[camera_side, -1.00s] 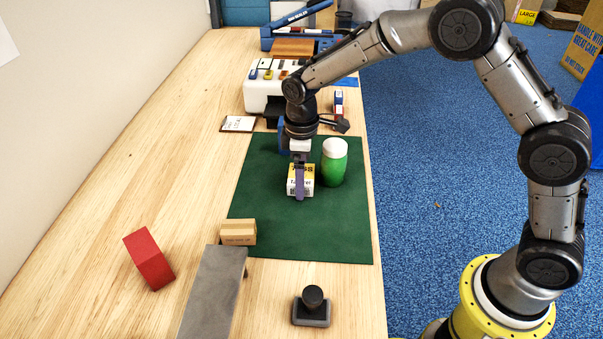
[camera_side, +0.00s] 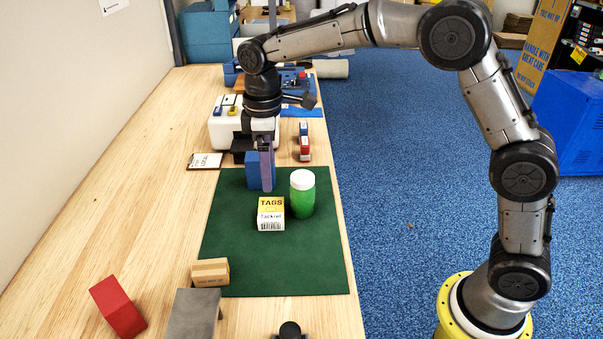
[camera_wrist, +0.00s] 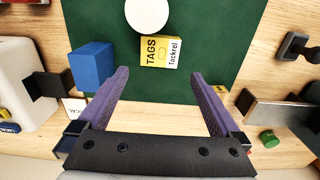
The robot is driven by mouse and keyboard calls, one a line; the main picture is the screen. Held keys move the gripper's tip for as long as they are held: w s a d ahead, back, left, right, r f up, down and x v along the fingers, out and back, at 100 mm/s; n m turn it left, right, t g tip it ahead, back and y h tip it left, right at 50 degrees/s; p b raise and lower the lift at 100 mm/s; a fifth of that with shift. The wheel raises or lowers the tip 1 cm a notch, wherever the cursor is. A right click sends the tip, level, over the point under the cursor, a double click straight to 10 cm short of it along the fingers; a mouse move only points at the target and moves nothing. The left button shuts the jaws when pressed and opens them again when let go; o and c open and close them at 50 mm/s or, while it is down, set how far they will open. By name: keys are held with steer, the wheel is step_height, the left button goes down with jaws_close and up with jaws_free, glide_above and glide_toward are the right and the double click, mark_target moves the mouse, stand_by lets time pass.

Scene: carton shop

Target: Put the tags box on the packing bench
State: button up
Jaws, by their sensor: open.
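The tags box (camera_side: 270,213), white and yellow with "TAGS" on it, sits on the green mat (camera_side: 240,265) on the wooden bench (camera_side: 130,170). In the wrist view the tags box (camera_wrist: 160,52) lies ahead of the fingertips. My gripper (camera_side: 265,170) is above and behind the box, apart from it. Its purple fingers are spread with nothing between them in the wrist view (camera_wrist: 159,76).
A green jar with a white lid (camera_side: 302,195) stands close to the right of the box. A blue block (camera_side: 252,172) is behind it. A small carton (camera_side: 210,272), a red block (camera_side: 118,307) and a grey block (camera_side: 193,315) are nearer.

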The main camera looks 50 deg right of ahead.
steer(key=s+d+r+m+t, duration=0.1)
steer(key=s+d+r+m, duration=0.1)
steer(key=s, duration=0.5)
steer(key=s+d+r+m+t, duration=0.1)
steer(key=s+d+r+m, duration=0.1)
steer(key=s, duration=0.5)
steer(key=s+d+r+m+t, duration=0.2)
steer(key=s+d+r, duration=0.2)
steer(key=s, duration=0.3)
steer(key=shift+s+d+r, duration=0.3)
steer(key=shift+d+r, duration=0.05)
steer(key=shift+d, duration=0.3)
steer(key=s+f+m, duration=0.1)
steer(key=s, duration=0.1)
steer(key=s+d+f+m+t, duration=0.1)
steer(key=s, duration=0.2)
steer(key=s+f, duration=0.1)
steer(key=s, duration=0.1)
steer(key=shift+s+d+m+t, duration=0.2)
steer(key=shift+m+t, duration=0.1)
steer(key=shift+m, duration=0.1)
steer(key=shift+c, duration=0.3)
steer(key=shift+s+f, duration=0.2)
steer(key=shift+c, duration=0.7)
